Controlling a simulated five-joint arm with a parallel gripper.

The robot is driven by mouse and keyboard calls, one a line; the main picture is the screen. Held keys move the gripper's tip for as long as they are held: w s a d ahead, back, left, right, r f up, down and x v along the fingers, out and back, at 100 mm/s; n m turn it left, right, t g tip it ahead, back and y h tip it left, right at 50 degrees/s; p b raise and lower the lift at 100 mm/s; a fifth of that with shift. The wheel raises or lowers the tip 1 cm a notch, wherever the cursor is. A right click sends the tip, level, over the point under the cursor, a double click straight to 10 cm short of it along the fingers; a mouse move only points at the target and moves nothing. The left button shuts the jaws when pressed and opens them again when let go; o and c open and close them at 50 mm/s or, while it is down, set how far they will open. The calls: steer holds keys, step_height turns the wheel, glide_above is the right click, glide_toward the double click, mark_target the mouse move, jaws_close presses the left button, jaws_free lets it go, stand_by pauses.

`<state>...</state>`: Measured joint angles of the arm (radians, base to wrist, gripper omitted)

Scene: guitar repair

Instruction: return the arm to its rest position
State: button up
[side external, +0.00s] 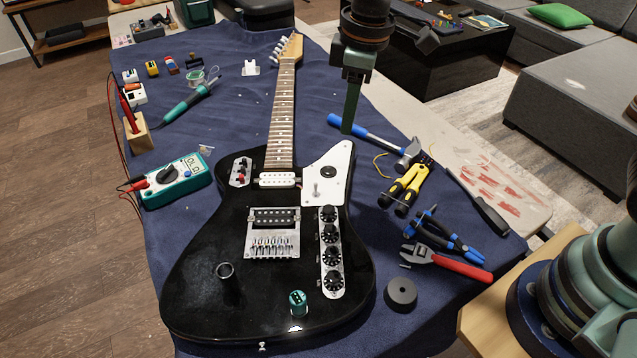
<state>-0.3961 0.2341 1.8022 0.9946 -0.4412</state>
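My gripper (351,105) hangs from the top of the side external view, pointing down over the table to the right of the guitar neck. Only one narrow green finger shows clearly, so its opening cannot be judged. No held object is visible. My arm's base (575,300) stands at the lower right on a light wooden board. The black electric guitar (200,290) lies face up on the dark blue cloth (235,70), below and left of my gripper.
A blue hammer (375,135), yellow wire strippers (407,186), blue pliers (440,235), red adjustable wrench (445,262) and screwdriver (485,210) lie right of the guitar. A teal multimeter (178,180) and soldering iron (190,100) lie left. A dark roll (400,294) sits near the guitar body.

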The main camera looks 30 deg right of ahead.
steer(key=s+d+r+m+t, duration=0.2)
steer(key=s+d+r+m, duration=0.1)
steer(key=d, duration=0.5)
steer(key=s+d+r+m+t, duration=0.2)
steer(key=s+d+r+m, duration=0.2)
steer(key=s+d+m, duration=0.2)
steer(key=shift+s+d, duration=0.7)
steer(key=shift+d, duration=0.3)
steer(key=shift+o, duration=0.9)
steer(key=shift+s+d+f, duration=0.1)
steer(key=shift+s+d, duration=0.05)
steer(key=shift+s, duration=0.05)
steer(key=o, duration=0.5)
steer(key=shift+m, duration=0.3)
steer(key=o, duration=0.4)
steer(key=shift+w+a+r, duration=0.3)
steer(key=shift+a+r, duration=0.05)
steer(key=shift+a, duration=0.1)
steer(key=w+a+r+g, duration=0.1)
steer(key=w+a+r, duration=0.25)
steer(key=a, duration=0.35)
steer(key=g, duration=0.4)
glide_above(224, 270)
step_height(224, 270, down, 15)
steer(key=shift+r, duration=0.2)
